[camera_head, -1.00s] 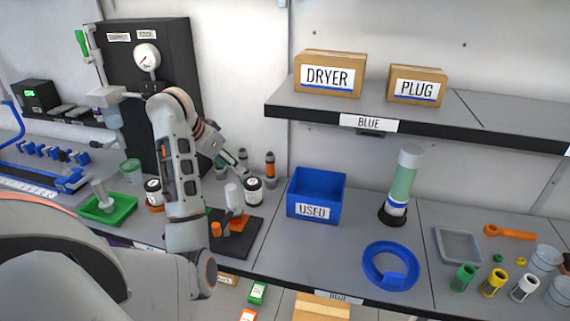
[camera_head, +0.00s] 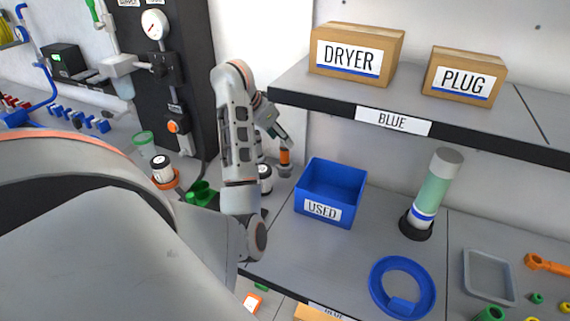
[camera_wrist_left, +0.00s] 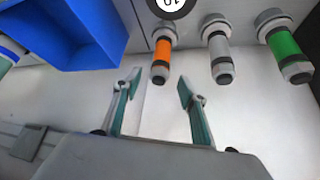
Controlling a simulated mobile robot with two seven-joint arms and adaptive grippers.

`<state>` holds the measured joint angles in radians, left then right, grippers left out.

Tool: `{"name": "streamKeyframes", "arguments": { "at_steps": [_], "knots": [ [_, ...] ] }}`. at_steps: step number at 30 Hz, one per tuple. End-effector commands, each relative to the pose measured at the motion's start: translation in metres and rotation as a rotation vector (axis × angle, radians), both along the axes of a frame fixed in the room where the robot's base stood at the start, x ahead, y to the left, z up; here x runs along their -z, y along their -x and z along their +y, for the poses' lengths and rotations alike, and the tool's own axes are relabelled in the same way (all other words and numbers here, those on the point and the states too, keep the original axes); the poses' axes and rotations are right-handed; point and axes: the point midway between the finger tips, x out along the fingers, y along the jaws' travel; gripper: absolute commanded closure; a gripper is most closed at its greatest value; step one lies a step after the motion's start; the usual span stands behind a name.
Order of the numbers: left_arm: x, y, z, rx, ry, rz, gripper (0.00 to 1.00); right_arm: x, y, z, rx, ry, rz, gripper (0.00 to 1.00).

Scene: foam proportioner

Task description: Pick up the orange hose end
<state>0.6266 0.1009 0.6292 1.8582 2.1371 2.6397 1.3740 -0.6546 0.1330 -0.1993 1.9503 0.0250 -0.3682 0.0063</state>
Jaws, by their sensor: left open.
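The orange hose end (camera_head: 285,157) is a grey fitting with an orange band, standing at the back of the bench left of the blue bin. In the left wrist view the orange hose end (camera_wrist_left: 161,58) lies just beyond the gap between my fingertips. My left gripper (camera_wrist_left: 158,84) is open and empty, with one teal-grey finger on each side of that gap. In the head view my left gripper (camera_head: 281,136) is close to the top of the orange hose end, partly hidden by my arm. I cannot tell whether they touch. My right gripper is not in view.
A grey hose end (camera_wrist_left: 220,60) and a green hose end (camera_wrist_left: 285,48) stand beside the orange one. The blue USED bin (camera_head: 331,192) is close by. A shelf (camera_head: 400,100) with DRYER and PLUG boxes overhangs to the right. A dark-lidded jar (camera_head: 265,178) stands near my arm.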

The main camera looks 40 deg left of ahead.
Motion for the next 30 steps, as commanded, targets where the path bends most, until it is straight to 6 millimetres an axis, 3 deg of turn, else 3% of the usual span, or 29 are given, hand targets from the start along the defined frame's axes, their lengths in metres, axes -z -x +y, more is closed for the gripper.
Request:
{"name": "streamKeyframes", "arguments": {
  "at_steps": [9,18,23,30],
  "knots": [
    [0.032,-0.019,-0.003,0.001,0.0,0.001,0.58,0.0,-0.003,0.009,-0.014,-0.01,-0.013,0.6],
    [0.034,-0.021,-0.002,-0.001,-0.001,0.0,0.58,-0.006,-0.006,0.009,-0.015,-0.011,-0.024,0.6],
    [0.034,-0.021,-0.002,-0.001,-0.001,0.0,0.97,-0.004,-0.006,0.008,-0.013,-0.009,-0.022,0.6],
    [0.034,-0.021,-0.002,-0.001,-0.001,-0.001,1.0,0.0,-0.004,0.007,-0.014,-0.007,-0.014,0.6]
  ]
}}
